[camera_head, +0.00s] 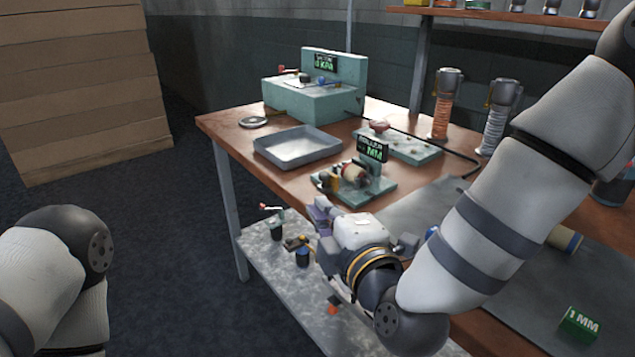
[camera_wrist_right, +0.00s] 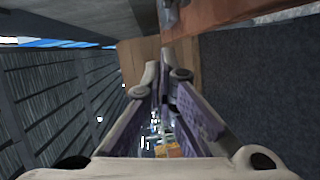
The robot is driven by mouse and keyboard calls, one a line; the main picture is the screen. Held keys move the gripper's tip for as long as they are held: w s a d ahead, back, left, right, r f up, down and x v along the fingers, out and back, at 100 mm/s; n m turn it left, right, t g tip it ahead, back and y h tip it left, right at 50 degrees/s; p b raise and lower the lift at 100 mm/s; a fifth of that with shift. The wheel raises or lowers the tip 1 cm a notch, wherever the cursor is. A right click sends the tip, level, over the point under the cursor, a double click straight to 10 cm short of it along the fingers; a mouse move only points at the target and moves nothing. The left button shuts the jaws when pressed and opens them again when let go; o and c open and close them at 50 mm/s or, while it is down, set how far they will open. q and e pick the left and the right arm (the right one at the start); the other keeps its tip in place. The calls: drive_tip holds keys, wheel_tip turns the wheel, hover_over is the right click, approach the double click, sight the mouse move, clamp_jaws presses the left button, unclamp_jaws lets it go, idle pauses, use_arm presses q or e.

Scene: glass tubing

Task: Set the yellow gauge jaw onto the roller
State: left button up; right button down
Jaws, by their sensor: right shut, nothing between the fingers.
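A small green gauge stand (camera_head: 375,190) with a display reading MM stands near the table's front left edge. A pale roller (camera_head: 354,173) with a reddish end lies across it. A small yellow part (camera_head: 328,181), which looks like the gauge jaw, sits at the roller's left; I cannot tell whether they touch. My right gripper (camera_head: 318,212) is in front of the stand, beyond the table edge, shut and empty. Its fingers converge in the right wrist view (camera_wrist_right: 163,85). My left arm shows at the lower left, but its gripper is out of view.
A grey tray (camera_head: 298,147) and a green KPA device (camera_head: 312,97) stand behind the gauge. A lower shelf (camera_head: 270,262) holds small parts beneath my right gripper. A grey mat (camera_head: 520,260) and a green 1 MM block (camera_head: 580,326) are at the right.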

sight(326, 182)
drive_tip(key=x, duration=0.3)
drive_tip(key=d+b+x, duration=0.1)
drive_tip(key=x, duration=0.6)
drive_tip(key=shift+w+d+f+b, duration=0.2)
drive_tip(key=shift+d+f+b, duration=0.15)
drive_tip(key=shift+f, duration=0.05)
use_arm(q)
drive_tip(key=shift+s+f+g, duration=0.5)
drive_tip(key=shift+s+f, duration=0.7)
drive_tip(key=shift+f, duration=0.05)
use_arm(e)
drive_tip(key=shift+w+d, duration=0.35)
drive_tip(key=shift+w, duration=0.25)
